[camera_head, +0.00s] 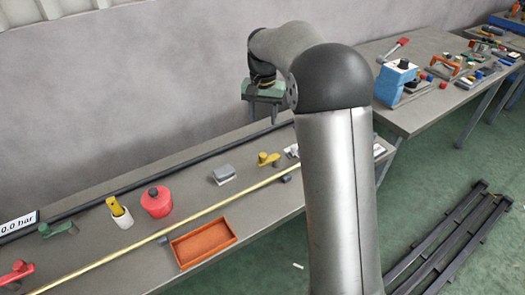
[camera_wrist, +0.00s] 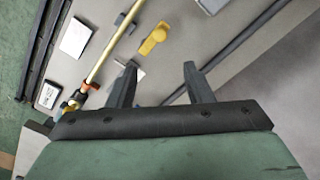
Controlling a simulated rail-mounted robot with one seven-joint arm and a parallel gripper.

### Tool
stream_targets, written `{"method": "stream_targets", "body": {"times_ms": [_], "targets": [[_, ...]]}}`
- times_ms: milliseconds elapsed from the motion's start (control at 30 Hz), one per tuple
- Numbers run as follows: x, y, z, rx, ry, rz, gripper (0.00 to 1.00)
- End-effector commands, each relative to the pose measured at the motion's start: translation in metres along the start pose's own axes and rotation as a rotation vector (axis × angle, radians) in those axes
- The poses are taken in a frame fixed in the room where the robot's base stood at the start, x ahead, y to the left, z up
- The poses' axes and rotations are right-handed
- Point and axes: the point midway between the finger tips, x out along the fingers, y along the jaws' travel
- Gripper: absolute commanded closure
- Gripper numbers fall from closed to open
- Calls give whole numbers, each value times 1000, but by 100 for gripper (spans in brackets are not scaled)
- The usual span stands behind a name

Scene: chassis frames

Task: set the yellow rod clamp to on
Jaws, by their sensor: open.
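The yellow rod clamp (camera_head: 268,159) is a small yellow lever with a round hub on the grey bench, behind the long brass rod (camera_head: 215,193). In the wrist view, the yellow clamp (camera_wrist: 153,39) lies beyond my fingertips, with its lever slanting. My gripper (camera_head: 263,118) is above the back of the bench, apart from the clamp. In the wrist view, my gripper (camera_wrist: 160,67) has its two fingers spread with nothing between them. Whether the clamp is set on or off I cannot tell.
A dark rail (camera_head: 150,180) runs along the back. Another table (camera_head: 425,110) with several tools is at the right.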

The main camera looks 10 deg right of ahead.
Motion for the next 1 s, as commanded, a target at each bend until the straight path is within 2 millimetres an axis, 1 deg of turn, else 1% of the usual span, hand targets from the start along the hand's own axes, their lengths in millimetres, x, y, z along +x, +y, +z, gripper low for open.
{"method": "stream_targets", "body": {"times_ms": [33,400,600,700,800,1000], "targets": [[12,0,1,0,-5,2,54],[92,1,1,0,-5,2,54],[126,0,1,0,-2,1,54],[137,0,0,-1,-1,0,54],[143,0,1,-1,-1,0,54],[145,0,0,-1,0,-1,54]]}}
